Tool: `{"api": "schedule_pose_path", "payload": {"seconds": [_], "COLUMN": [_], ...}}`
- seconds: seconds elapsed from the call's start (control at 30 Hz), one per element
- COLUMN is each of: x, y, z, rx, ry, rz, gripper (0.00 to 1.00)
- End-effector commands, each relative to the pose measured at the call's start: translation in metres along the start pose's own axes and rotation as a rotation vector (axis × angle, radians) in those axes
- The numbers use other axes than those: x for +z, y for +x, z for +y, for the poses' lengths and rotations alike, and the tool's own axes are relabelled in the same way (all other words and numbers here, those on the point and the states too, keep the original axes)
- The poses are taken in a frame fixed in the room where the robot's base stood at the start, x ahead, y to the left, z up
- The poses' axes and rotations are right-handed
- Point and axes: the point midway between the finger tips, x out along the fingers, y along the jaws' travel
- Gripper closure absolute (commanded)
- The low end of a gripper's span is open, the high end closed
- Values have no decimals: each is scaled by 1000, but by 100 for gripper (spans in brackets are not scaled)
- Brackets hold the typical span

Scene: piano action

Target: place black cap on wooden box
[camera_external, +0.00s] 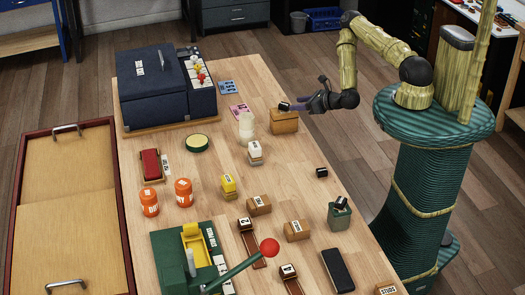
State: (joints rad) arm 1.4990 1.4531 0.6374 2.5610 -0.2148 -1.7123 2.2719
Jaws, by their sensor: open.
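A small black cap (285,106) with a light mark sits at the top of the tan wooden box (284,123), near the table's far right edge. My gripper (303,105) is open, just right of this cap and above the box's right side. I cannot tell whether a fingertip touches the cap. A similar black piece (321,172) lies alone on the table near the right edge. Another black piece (340,203) sits on top of a green container (339,217).
A cream bottle (247,127) and a white-topped block (255,152) stand left of the box. A pink card (239,112) lies behind them. A dark blue case (166,87) fills the far left. Bare table lies in front of the box.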

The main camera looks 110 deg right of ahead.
Motion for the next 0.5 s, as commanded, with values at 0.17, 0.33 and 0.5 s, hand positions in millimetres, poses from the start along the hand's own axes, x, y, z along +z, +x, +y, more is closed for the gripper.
{"api": "schedule_pose_path", "payload": {"seconds": [0.17, 0.33, 0.5], "x": [6, 6, 6], "y": [-15, -29, -43], "z": [0, 1, 0], "rx": [0, 0, -1], "ry": [0, 1, 1], "rz": [2, 3, 3], "gripper": [52, 52, 52]}}
